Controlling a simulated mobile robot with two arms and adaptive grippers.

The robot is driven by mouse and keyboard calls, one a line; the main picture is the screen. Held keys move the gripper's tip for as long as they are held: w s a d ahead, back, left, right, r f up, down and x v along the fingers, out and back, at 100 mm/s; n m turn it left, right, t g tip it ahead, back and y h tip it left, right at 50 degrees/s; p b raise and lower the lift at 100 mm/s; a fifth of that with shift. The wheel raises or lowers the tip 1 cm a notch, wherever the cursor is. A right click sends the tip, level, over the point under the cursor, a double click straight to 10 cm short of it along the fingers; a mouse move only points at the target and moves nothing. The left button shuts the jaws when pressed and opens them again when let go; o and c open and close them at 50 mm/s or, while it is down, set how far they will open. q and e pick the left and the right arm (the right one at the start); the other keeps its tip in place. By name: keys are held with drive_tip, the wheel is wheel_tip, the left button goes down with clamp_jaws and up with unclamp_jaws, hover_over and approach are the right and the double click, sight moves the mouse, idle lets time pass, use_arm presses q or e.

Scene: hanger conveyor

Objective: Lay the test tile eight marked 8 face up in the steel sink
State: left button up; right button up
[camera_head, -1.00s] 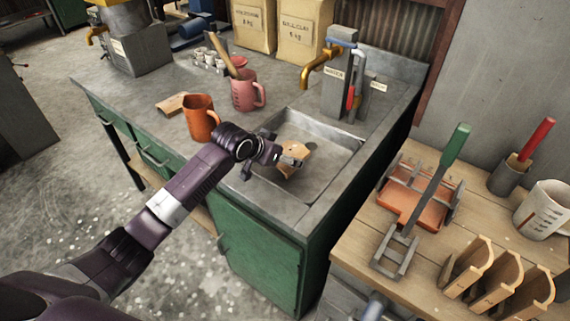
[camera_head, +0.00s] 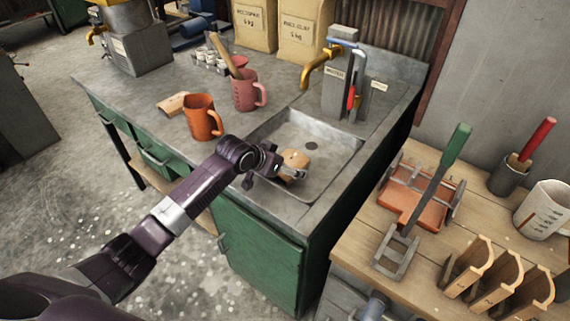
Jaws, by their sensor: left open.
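A tan tile (camera_head: 296,158) is in the steel sink (camera_head: 335,165), near its front left part. No marking can be read on it, and its lower edge is partly hidden by my gripper. My left gripper (camera_head: 287,174) is open and low in the sink, right beside the tile's near side; I cannot tell whether they touch. My right gripper is not in view.
An orange mug (camera_head: 201,120), a pink mug (camera_head: 246,94) and a tan piece (camera_head: 172,104) are on the counter left of the sink. The brass tap (camera_head: 317,68) stands behind it. A wooden bench (camera_head: 400,272) with tools is at the right.

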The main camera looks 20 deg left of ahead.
use_arm(q)
drive_tip(key=shift+r, duration=0.15)
drive_tip(key=v, duration=1.2)
